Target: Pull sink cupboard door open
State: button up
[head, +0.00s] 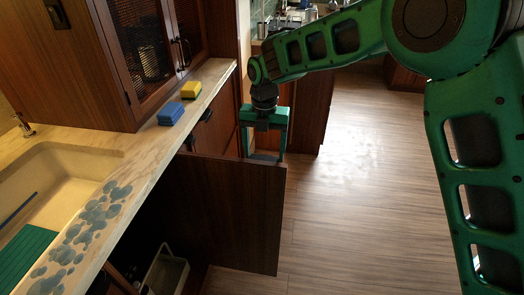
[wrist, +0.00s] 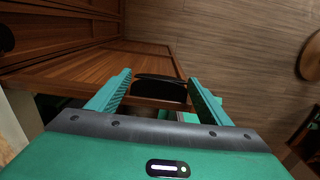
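The sink cupboard door (head: 230,205), a dark brown wood panel, stands swung well out from the counter front in the head view. Its inside face is towards me and the dark cupboard opening shows beside it. My gripper (head: 264,155) is at the far side of the door, by its top edge near the free end. The door hides part of the fingertips. In the wrist view the fingers of my gripper (wrist: 160,80) are wide apart, with a black handle (wrist: 160,90) between them. I cannot tell whether the fingers touch the handle. The door (wrist: 100,68) also shows there.
The counter (head: 140,180) holds a sink (head: 60,175), a blue sponge (head: 171,113) and a yellow sponge (head: 191,89). A pale bin (head: 165,272) is inside the cupboard. The wooden floor (head: 370,200) to the right is clear.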

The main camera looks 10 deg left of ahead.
notch_tip(320, 180, up, 11)
jog(key=shift+f, duration=0.15)
dwell(0.6)
jog(key=shift+w+d, duration=0.15)
